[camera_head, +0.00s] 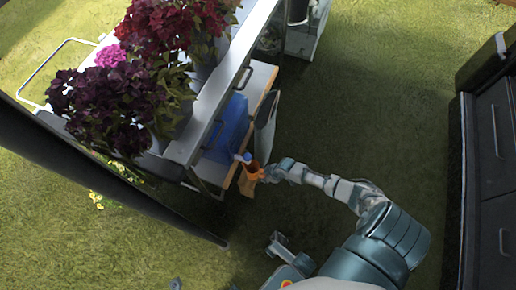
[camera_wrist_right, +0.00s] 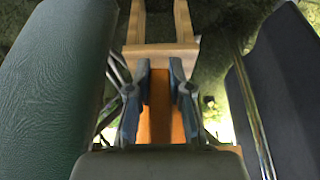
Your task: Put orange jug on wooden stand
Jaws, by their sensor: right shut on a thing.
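The orange jug (camera_head: 254,171) is at the tip of my right arm in the head view, beside the cart's lower shelf edge. My right gripper (camera_head: 268,173) is shut on it. In the wrist view, the two dark fingers of my right gripper (camera_wrist_right: 159,105) stand on either side of an orange-brown surface (camera_wrist_right: 161,112), which seems to be part of the jug. A light wooden piece (camera_head: 246,187) shows just below the jug in the head view, perhaps the wooden stand. Wooden bars (camera_wrist_right: 160,49) show beyond the fingers in the wrist view. Whether jug and wood touch is unclear.
A metal cart (camera_head: 212,108) bears potted dark purple and red flowers (camera_head: 115,100). A blue container (camera_head: 228,128) is on its wooden lower shelf (camera_head: 262,80). Dark drawers (camera_head: 492,140) stand at the right. The grass (camera_head: 390,80) between them is open.

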